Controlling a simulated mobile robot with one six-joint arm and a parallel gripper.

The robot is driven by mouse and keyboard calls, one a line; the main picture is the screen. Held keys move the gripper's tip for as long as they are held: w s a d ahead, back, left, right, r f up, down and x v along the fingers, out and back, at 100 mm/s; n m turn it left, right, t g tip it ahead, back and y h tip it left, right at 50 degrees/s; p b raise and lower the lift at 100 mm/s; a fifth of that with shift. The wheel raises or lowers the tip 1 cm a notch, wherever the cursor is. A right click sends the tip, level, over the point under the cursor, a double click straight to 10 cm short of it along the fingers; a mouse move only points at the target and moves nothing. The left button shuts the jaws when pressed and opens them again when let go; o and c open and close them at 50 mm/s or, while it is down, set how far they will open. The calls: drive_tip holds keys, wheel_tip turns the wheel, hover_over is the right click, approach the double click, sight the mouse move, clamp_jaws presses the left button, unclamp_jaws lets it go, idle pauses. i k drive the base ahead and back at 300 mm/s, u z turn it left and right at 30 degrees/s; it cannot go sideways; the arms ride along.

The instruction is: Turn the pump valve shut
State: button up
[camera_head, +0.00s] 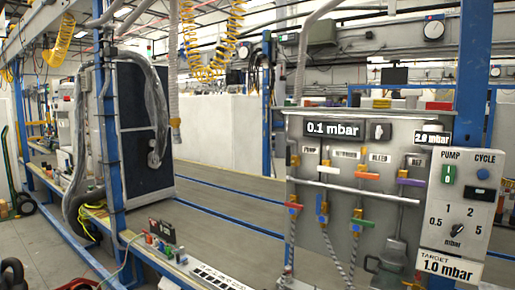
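The grey valve panel (343,195) stands at the right, with a "PUMP" label (309,149) at its upper left. Below and left of that label is a valve with a red handle (293,205) lying nearly level; I cannot tell for sure that this is the pump valve. Beside it is a blue handle (321,207) standing upright. The display (332,129) reads 0.1 mbar. My gripper is not in view.
A control box (460,204) with a green switch and dial is at the panel's right, with a "TARGET 1.0 mbar" sign (447,265) below. A blue post (472,75) rises behind. A dark cabinet (140,125) and hanging hoses stand at the left.

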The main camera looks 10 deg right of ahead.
sight(288, 148)
drive_tip(key=u, duration=0.05)
drive_tip(key=i, duration=1)
drive_tip(key=z, duration=0.35)
